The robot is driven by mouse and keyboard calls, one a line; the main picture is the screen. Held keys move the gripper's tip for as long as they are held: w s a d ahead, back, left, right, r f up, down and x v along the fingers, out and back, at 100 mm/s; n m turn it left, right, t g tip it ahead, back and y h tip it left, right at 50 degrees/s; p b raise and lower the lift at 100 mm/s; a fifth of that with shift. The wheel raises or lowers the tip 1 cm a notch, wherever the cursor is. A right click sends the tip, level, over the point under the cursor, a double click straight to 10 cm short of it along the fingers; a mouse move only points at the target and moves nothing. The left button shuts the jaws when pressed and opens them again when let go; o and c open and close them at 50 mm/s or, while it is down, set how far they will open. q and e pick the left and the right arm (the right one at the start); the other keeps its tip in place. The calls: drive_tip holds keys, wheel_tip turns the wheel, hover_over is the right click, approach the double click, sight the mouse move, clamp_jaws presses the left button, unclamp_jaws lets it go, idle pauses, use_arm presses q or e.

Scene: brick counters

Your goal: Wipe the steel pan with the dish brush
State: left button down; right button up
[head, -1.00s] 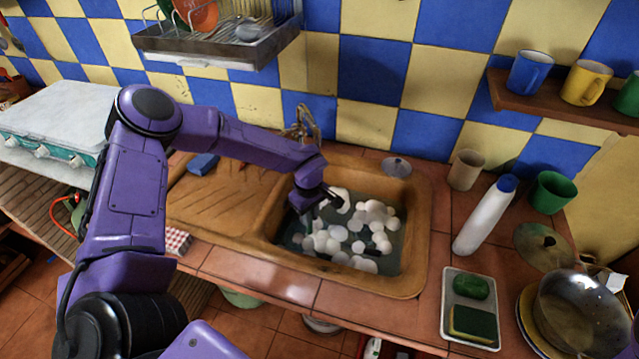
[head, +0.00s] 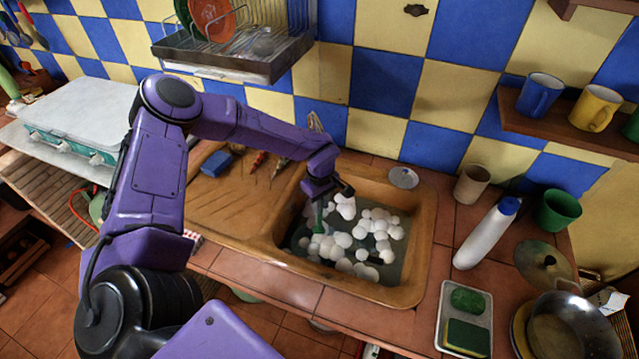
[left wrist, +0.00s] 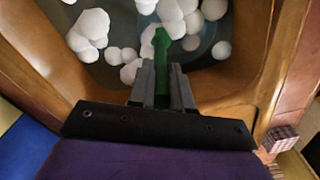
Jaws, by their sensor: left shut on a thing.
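The dish brush (head: 319,226) is green. My left gripper (head: 323,203) is shut on it over the left part of the sink (head: 420,262), with the brush pointing down among white foam balls. In the left wrist view the green brush (left wrist: 161,45) sticks out between the two grey fingers of the gripper (left wrist: 162,82), and foam hides parts around its end. A round steel pan (head: 575,328) stands at the bottom right of the head view on the counter, apart from the brush. A round bluish shape (left wrist: 205,42) shows under the foam beside the brush; I cannot tell what it is. My right gripper is not in view.
A dish rack (head: 240,62) hangs above. The wooden drainboard (head: 225,215) lies left.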

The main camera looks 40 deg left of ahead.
use_arm(q)
wheel_tip(320, 180, up, 2)
drive_tip(key=shift+r+p, duration=0.15)
drive_tip(key=shift+p, duration=0.4)
drive_tip(key=shift+s, duration=0.1)
